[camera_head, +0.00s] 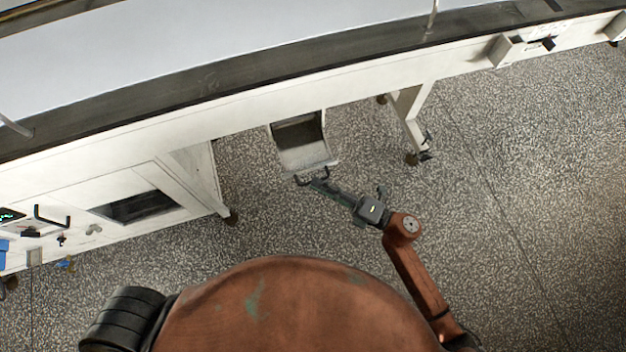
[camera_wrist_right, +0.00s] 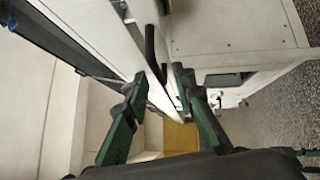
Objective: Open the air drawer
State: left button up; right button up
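In the head view the air drawer (camera_head: 306,157) is a small white drawer jutting out below the machine's front edge, with a dark hollow behind its front. Its black handle (camera_head: 303,181) is on the side facing me. My right gripper (camera_head: 318,182) is at the right end of this handle. In the right wrist view the green fingers of this gripper (camera_wrist_right: 160,83) stand apart, with the black handle (camera_wrist_right: 150,48) and a white panel edge seen between and beyond them. Whether a finger touches the handle I cannot tell. My left gripper is not in view.
The long white machine (camera_head: 255,112) crosses the view above the drawer. A white cabinet (camera_head: 190,175) with a dark window stands left of the drawer, and a machine leg (camera_head: 410,118) stands to the right. The speckled floor (camera_head: 260,215) in front of the drawer is clear.

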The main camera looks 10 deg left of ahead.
jog(key=v, duration=0.9)
jog(key=shift+d, duration=0.1)
